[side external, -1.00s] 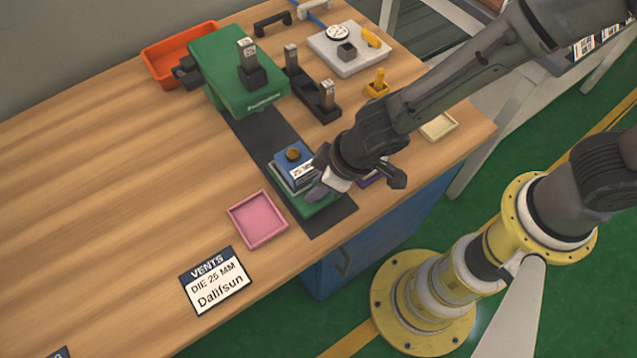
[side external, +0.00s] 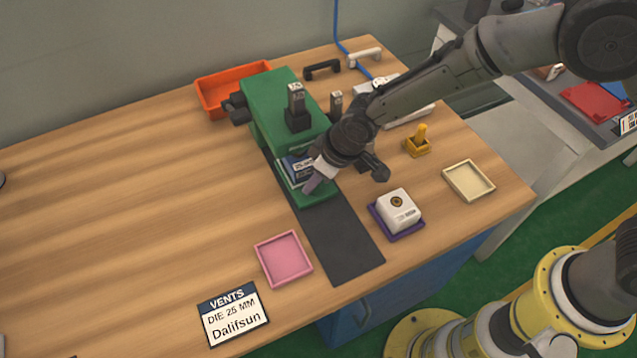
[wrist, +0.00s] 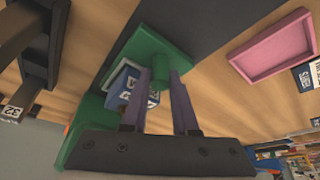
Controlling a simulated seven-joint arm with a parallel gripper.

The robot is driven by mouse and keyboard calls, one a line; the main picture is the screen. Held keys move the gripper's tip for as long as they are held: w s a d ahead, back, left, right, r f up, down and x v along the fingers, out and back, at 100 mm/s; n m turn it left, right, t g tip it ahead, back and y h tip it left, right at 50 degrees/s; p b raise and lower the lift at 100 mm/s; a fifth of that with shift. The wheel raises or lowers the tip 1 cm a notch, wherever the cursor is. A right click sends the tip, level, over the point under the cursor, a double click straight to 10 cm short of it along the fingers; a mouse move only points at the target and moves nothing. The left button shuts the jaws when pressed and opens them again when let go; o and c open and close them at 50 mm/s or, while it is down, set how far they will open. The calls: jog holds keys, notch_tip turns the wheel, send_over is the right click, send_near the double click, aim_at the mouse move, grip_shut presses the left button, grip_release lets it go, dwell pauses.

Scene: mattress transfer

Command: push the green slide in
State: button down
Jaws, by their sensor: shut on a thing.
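The green slide (side external: 318,199) lies on the dark strip (side external: 345,245), its front end sticking out of the green press (side external: 262,95). A blue die with a white label (side external: 297,170) sits on the slide, close against or partly under the press; its top is hidden. My gripper (side external: 311,184) is at the slide's front. In the wrist view the slide (wrist: 150,45) shows an upright green knob (wrist: 159,80) between my two fingers (wrist: 160,90), which are shut on it. The die (wrist: 122,84) shows behind the left finger.
A pink tray (side external: 284,259) lies left of the strip. A white block (side external: 398,210) on a purple tray (side external: 374,222) and a cream tray (side external: 468,181) are to the right. A yellow holder (side external: 417,146) stands behind them. An orange tray (side external: 213,93) is behind the press.

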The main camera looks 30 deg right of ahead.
jog(key=shift+w+r, duration=0.25)
jog(key=shift+w, duration=0.15)
jog(key=c, duration=1.1)
grip_release()
jog(key=shift+o, duration=0.6)
jog(key=shift+s+f, duration=0.1)
jog(key=v, duration=1.3)
jog(key=shift+s+d+r, duration=0.15)
jog(key=shift+s+r, duration=0.05)
jog(key=shift+r, duration=0.1)
